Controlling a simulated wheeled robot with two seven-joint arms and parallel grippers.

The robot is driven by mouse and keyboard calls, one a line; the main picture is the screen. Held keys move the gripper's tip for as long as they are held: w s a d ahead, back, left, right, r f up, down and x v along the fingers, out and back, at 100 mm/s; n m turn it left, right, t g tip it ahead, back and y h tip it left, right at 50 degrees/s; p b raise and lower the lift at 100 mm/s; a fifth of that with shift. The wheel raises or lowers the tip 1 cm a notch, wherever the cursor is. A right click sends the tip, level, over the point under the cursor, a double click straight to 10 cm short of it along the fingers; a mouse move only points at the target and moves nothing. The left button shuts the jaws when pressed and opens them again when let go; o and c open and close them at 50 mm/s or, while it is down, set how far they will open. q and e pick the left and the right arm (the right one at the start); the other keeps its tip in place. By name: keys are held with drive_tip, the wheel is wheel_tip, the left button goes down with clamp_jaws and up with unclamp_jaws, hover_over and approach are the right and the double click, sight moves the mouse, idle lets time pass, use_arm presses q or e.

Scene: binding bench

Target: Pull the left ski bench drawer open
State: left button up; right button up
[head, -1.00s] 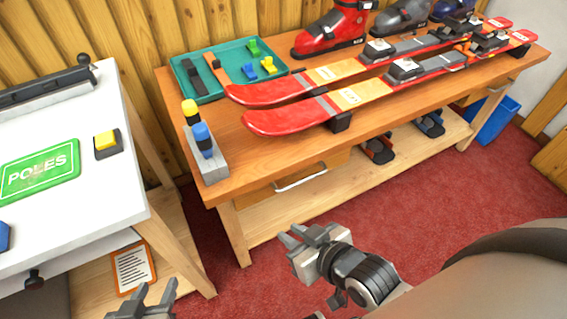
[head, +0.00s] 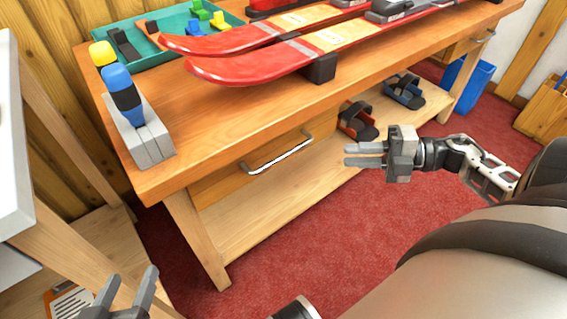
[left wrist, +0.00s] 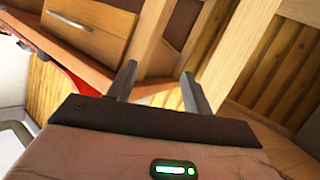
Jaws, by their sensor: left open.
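The left drawer (head: 232,178) is set under the wooden ski bench top (head: 215,127) and looks shut. Its silver bar handle (head: 278,155) runs along the front. In the left wrist view the drawer front (left wrist: 95,30) and its handle (left wrist: 68,20) show at the upper left, upside down. My left gripper (head: 128,289) is open and empty at the lower left, well apart from the handle; its fingers also show in the left wrist view (left wrist: 158,84). My right gripper (head: 364,155) is open and empty, to the right of the handle and apart from it.
Red skis (head: 260,62), a teal tray (head: 160,50) and a grey block with a blue-topped tool (head: 145,140) sit on the bench. Bindings (head: 357,122) lie on the lower shelf (head: 240,225). A white table (head: 12,150) stands close at left. Red floor lies before the bench.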

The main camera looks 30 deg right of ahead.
sight(287, 156)
drive_tip(key=b+x, duration=0.3)
drive_tip(key=x, duration=1.2)
drive_tip(key=shift+a, duration=0.1)
use_arm(q)
drive_tip(key=shift+w+d+r+n+t+h, duration=0.1)
drive_tip(key=shift+d+r+n+t+h, duration=0.2)
drive_tip(key=shift+d+r+t+h, duration=0.3)
drive_tip(key=shift+a+r, duration=0.1)
drive_tip(key=shift+a, duration=0.05)
use_arm(e)
clamp_jaws()
